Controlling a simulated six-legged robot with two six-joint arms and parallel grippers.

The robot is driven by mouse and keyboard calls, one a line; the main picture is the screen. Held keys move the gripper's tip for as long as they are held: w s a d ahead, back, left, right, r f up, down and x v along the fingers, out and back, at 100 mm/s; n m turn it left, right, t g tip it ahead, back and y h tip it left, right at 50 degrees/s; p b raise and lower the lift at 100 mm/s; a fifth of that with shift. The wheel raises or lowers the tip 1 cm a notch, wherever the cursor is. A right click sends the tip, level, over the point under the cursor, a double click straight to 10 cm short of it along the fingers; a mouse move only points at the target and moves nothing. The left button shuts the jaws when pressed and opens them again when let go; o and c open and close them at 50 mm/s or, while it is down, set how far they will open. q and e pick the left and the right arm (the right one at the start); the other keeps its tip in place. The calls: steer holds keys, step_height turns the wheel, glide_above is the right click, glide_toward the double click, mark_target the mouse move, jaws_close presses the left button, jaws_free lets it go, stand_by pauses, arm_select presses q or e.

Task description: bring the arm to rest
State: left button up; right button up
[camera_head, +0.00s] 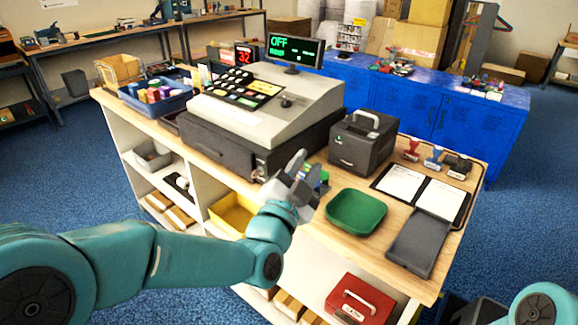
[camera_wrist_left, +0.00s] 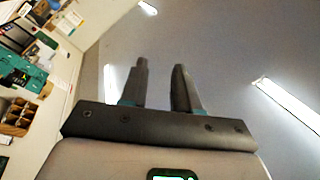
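My left arm (camera_head: 175,258) reaches in from the left in the head view. Its gripper (camera_head: 304,172) is raised in front of the cash register's right corner, over the counter's front edge. In the left wrist view the two fingers (camera_wrist_left: 160,72) stand apart with only ceiling between them, so the gripper is open and empty. Part of my right arm (camera_head: 545,305) shows at the bottom right corner; its gripper is out of view.
The counter holds a cash register (camera_head: 262,105), black box (camera_head: 363,142), green tray (camera_head: 355,212), grey tray (camera_head: 418,242), stamps (camera_head: 432,158) and a blue bin (camera_head: 150,103). A red cash box (camera_head: 360,300) sits below. Blue carpet is free at right.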

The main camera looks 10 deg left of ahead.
arm_select(q)
steer(key=shift+d+n, duration=0.3)
steer(key=shift+a, duration=0.1)
